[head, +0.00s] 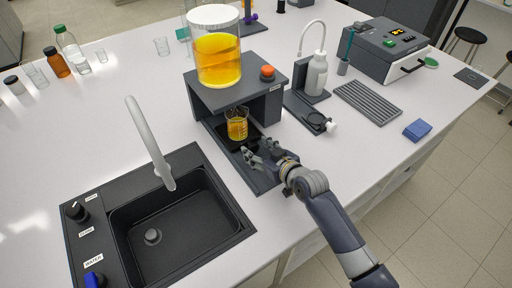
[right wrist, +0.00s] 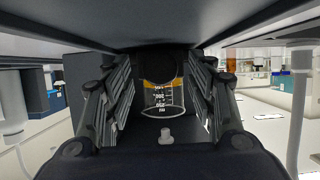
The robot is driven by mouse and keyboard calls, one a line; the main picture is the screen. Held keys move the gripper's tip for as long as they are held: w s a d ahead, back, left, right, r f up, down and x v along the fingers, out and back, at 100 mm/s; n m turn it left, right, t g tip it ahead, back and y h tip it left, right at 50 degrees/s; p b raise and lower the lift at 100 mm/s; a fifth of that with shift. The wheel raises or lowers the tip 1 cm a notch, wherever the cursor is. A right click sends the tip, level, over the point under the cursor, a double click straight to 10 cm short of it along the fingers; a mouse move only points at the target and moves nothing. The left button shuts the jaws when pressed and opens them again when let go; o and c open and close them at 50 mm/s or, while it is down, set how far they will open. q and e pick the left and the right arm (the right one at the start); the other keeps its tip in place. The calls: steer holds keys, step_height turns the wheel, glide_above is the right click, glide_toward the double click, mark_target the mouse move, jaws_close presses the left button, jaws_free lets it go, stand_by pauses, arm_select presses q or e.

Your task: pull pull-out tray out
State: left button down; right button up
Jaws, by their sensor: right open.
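The membrane rig is a dark grey stand whose top plate carries a glass vessel of yellow-orange liquid (head: 218,60). The pull-out tray (head: 262,181) looks like the dark low part reaching out from under the rig toward the front edge; I cannot tell how far out it is. A beaker with orange liquid (head: 237,128) stands upright in the rig's opening. My right gripper (head: 250,154) is open just in front of the beaker, low over the tray, partly hiding it. In the right wrist view the beaker (right wrist: 164,98) shows upside down between the open fingers. My left gripper is not in view.
A black sink (head: 180,215) with a grey faucet (head: 150,145) is left of the rig. A white bottle on a stand (head: 316,75), a ribbed grey mat (head: 367,102) and a blue block (head: 417,130) are right. The white bench top right of my arm is mostly clear.

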steer(key=shift+w+a+f, duration=0.2)
steer(key=shift+w+a, duration=0.05)
steer(key=shift+w, duration=0.15)
steer(key=shift+w+a, duration=0.1)
steer(key=shift+w, duration=0.05)
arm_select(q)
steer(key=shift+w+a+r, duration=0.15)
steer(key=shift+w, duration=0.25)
arm_select(e)
steer(key=shift+f, duration=0.1)
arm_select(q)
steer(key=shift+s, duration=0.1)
